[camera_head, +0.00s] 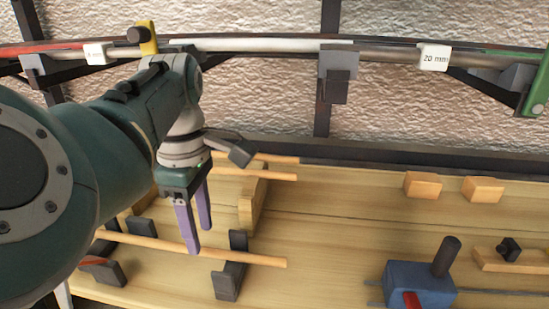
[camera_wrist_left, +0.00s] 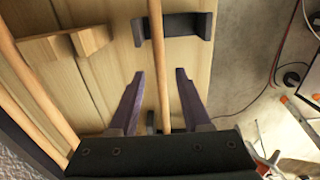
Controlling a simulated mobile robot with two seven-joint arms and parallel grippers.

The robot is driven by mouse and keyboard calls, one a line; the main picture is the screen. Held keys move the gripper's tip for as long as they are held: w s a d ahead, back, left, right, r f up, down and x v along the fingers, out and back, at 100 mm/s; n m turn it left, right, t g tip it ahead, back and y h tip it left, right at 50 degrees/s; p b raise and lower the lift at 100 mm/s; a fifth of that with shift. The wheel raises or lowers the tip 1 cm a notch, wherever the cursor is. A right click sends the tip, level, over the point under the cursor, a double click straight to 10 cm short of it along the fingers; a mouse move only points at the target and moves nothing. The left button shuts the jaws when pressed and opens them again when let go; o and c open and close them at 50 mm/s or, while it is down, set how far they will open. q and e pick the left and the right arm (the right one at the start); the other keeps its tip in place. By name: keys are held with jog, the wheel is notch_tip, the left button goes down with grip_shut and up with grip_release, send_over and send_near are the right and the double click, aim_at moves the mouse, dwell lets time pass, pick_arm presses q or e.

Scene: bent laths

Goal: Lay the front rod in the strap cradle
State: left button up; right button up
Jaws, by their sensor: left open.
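The front rod (camera_head: 262,259) is a thin wooden stick lying lengthwise near the bench's front. It crosses a dark U-shaped strap bracket (camera_head: 228,283), and a second dark bracket (camera_head: 108,272) stands near its left end. In the left wrist view the rod (camera_wrist_left: 156,50) passes between the upright ends of a dark bracket (camera_wrist_left: 172,27), nearer one end; whether it touches the bracket's floor I cannot tell. My left gripper (camera_head: 198,240) has purple fingers pointing down at the rod. Its fingers (camera_wrist_left: 159,74) are apart, one on each side of the rod. My right gripper is not in view.
Other wooden rods (camera_head: 270,175) lie behind, by a wooden support (camera_head: 252,203). Two small wooden blocks (camera_head: 423,185) and a blue tool (camera_head: 420,283) are at right. A rail with labels (camera_head: 434,57) runs across the wall. The middle-right bench top is clear.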

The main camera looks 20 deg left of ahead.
pick_arm(q)
notch_tip(320, 180, up, 10)
jog(key=p, duration=0.1)
jog(key=s+a+f+m+t+y, duration=0.25)
jog(key=s+a+f+m, duration=0.35)
jog(key=s+m, duration=0.4)
jog(key=s+d+m+t+h, duration=0.1)
jog(key=s+d+m+h, duration=0.1)
jog(key=s+d+m, duration=0.9)
jog(key=shift+d+f+m+h, duration=0.35)
jog(key=shift+d+f+m, duration=0.1)
jog(key=shift+d+m, duration=0.3)
jog(key=shift+a, duration=0.1)
notch_tip(320, 180, up, 42)
jog(key=p, duration=4.2)
